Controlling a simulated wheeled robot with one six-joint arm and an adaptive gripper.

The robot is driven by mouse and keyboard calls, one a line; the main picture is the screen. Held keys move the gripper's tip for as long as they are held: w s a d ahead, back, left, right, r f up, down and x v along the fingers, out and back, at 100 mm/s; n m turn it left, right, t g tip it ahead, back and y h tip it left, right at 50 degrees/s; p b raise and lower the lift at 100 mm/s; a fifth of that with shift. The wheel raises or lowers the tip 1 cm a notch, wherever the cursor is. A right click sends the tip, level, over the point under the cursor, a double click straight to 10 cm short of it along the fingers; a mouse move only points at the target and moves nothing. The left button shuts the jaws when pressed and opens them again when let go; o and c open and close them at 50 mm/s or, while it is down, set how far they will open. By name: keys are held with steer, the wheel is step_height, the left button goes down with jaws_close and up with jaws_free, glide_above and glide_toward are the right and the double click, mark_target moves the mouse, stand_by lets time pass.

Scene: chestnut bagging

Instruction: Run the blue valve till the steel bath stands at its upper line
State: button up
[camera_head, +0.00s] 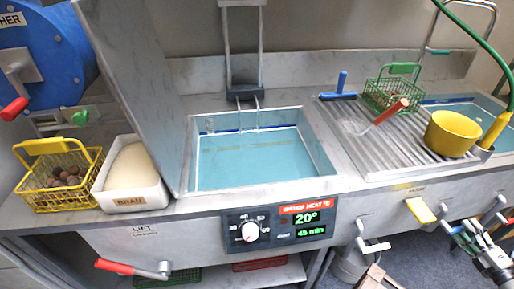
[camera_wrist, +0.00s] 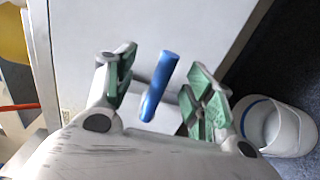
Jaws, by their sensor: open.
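The steel bath (camera_head: 189,160) is in the middle of the counter and holds teal water. A dark blue line runs along its back wall at about the water's edge; I cannot tell exactly how the surface meets it. A paler yellowish line shows lower down. The blue valve handle (camera_wrist: 160,86) stands between the spread fingers of my gripper (camera_wrist: 158,80) in the wrist view, with a visible space on each side. In the head view my gripper (camera_head: 468,230) is at the lower right, by the counter front. It is open and holds nothing.
A second basin (camera_head: 445,99) with water is at the far right. A yellow bowl (camera_head: 452,133) and green basket (camera_head: 390,94) stand on the ribbed drainer. A yellow lever (camera_head: 420,210) and white-handled tap (camera_head: 375,247) stick out of the front. A white bucket (camera_wrist: 290,133) is below.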

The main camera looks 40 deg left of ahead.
steer(key=v, duration=0.8)
steer(key=shift+s+d, duration=0.25)
